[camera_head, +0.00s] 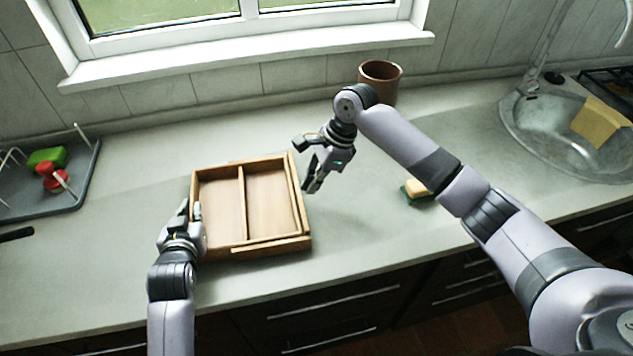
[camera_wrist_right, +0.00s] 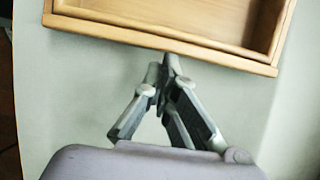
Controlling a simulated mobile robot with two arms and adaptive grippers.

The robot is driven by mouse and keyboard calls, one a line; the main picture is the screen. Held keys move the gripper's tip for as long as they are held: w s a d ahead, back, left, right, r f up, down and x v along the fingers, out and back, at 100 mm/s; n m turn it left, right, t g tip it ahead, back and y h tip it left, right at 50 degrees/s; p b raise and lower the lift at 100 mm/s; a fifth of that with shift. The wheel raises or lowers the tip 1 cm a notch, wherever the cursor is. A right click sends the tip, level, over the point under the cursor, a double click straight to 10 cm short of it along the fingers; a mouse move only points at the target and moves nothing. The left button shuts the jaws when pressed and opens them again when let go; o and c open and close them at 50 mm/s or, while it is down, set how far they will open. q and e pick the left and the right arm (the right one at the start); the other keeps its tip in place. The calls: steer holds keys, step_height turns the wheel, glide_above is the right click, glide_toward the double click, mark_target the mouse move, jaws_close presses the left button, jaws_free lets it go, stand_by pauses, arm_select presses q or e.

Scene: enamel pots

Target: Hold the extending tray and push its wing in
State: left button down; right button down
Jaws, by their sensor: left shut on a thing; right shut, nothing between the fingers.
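The wooden extending tray (camera_head: 247,241) lies on the counter in front of me, with a divider between two compartments. Its wing (camera_head: 298,206) is the right-hand part, nearly flush with the body; a narrow step shows along its edges. My left gripper (camera_head: 190,212) is shut on the tray's left wall. My right gripper (camera_head: 308,168) is shut and empty beside the tray's right side. In the right wrist view my right gripper (camera_wrist_right: 168,62) has its fingertips together close to the tray's outer wall (camera_wrist_right: 160,36); I cannot tell whether they touch it.
A brown pot (camera_head: 380,78) stands at the back by the wall. A sponge (camera_head: 416,190) lies right of the tray. A dish rack (camera_head: 75,190) is at far left, a sink (camera_head: 540,140) at far right. Counter between tray and sponge is clear.

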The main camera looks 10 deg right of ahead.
arm_select(q)
steer(key=shift+d, duration=0.15)
arm_select(e)
steer(key=shift+a, duration=0.1)
steer(key=d, duration=0.3)
steer(key=shift+d, duration=0.4)
arm_select(q)
steer(key=c, duration=1.6)
jaws_free()
steer(key=shift+c, duration=0.2)
arm_select(e)
steer(key=v, duration=1)
arm_select(q)
steer(key=shift+s, duration=0.1)
arm_select(e)
steer(key=shift+d, duration=0.15)
